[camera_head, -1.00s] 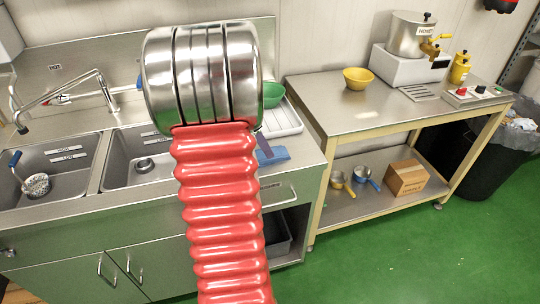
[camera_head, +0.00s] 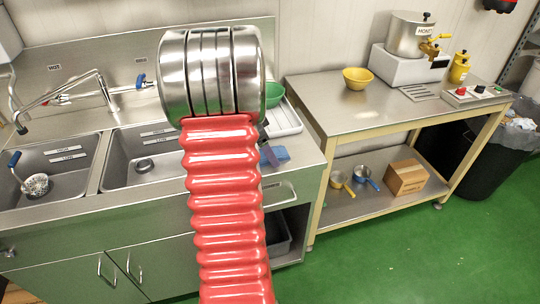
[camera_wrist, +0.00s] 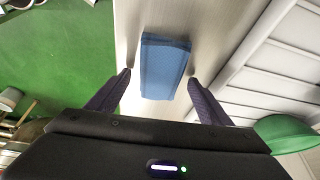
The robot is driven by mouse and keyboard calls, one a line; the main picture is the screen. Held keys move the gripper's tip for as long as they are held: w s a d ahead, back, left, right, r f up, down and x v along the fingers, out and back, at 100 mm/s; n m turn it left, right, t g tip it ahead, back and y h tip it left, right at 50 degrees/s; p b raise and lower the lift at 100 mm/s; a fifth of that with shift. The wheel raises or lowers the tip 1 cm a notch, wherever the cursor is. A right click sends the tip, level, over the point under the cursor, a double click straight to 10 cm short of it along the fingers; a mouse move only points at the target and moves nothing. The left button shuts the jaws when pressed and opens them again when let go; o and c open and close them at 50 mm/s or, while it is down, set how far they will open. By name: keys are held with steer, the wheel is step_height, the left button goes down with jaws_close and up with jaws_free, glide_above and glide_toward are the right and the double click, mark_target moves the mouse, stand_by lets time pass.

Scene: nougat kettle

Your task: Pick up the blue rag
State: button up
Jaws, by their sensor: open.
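The blue rag (camera_wrist: 164,66) lies folded on the steel counter in the wrist view, roughly centred between the two fingers of my gripper (camera_wrist: 157,85). The fingers stand apart on either side of it with nothing between them that they touch. In the head view the rag (camera_head: 277,156) lies near the counter's front edge, right of the sinks, partly hidden by my arm. One dark finger of my gripper (camera_head: 266,148) shows beside the rag.
A white drying rack (camera_head: 287,119) and a green bowl (camera_head: 273,94) stand behind the rag; the bowl (camera_wrist: 288,133) is at the right in the wrist view. Sinks (camera_head: 140,160) lie to the left. A side table (camera_head: 345,112) with a yellow bowl (camera_head: 357,78) stands right.

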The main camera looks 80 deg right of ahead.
steer(key=shift+c, duration=0.2)
steer(key=c, duration=1.1)
